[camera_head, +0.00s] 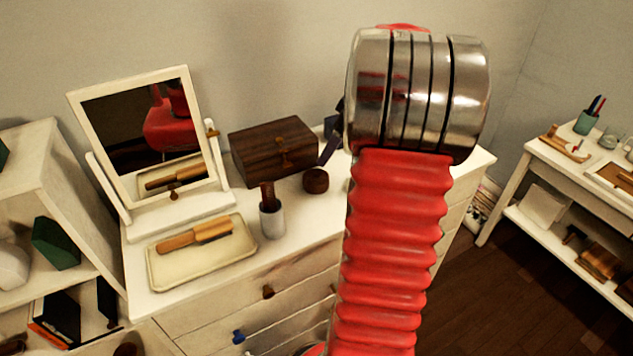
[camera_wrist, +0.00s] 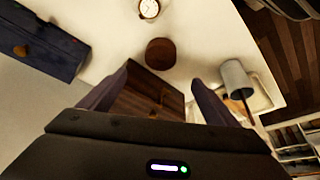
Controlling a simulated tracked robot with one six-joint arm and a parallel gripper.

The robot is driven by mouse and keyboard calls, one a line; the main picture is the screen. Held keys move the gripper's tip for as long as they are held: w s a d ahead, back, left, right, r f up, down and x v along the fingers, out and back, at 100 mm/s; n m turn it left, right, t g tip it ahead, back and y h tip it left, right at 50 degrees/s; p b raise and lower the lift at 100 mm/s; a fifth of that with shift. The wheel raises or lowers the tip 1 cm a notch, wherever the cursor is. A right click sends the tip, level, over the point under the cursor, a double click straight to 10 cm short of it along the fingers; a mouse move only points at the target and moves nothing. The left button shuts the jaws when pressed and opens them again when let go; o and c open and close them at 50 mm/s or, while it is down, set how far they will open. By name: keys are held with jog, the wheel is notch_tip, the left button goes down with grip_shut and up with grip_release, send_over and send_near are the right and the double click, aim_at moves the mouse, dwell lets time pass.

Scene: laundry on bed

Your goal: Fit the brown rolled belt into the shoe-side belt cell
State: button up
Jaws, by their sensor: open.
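The brown rolled belt (camera_head: 315,180) appears as a small round dark-brown roll on the white dresser top, in front of the wooden box. In the wrist view it (camera_wrist: 160,53) lies just beyond my fingertips, roughly centred between them. My gripper (camera_wrist: 165,80) is open and empty, its dark fingers spread apart and not touching the roll. In the head view a dark finger of my gripper (camera_head: 329,151) shows above and behind the roll; the rest is mostly hidden by my red arm. I cannot make out the shoe-side belt cell in either view.
The wooden box (camera_head: 274,147) stands close behind the roll. A grey cup with a brush (camera_head: 272,220), a tray with a hairbrush (camera_head: 160,270) and a mirror (camera_head: 197,140) are to the left. A dark blue box (camera_wrist: 45,40) and a round dial (camera_wrist: 149,9) are nearby.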

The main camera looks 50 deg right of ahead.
send_over(316, 177)
jog(key=s, duration=0.2)
jog(key=f, duration=0.7)
jog(key=shift+s+d+f, duration=0.1)
jog(key=shift+s+d, duration=0.05)
jog(key=shift+d, duration=0.25)
jog(key=shift+s+x, duration=0.2)
jog(key=shift+x, duration=2.4)
jog(key=shift+f, duration=0.15)
jog(key=c, duration=1.3)
notch_tip(316, 177, up, 10)
jog(key=shift+r, duration=0.1)
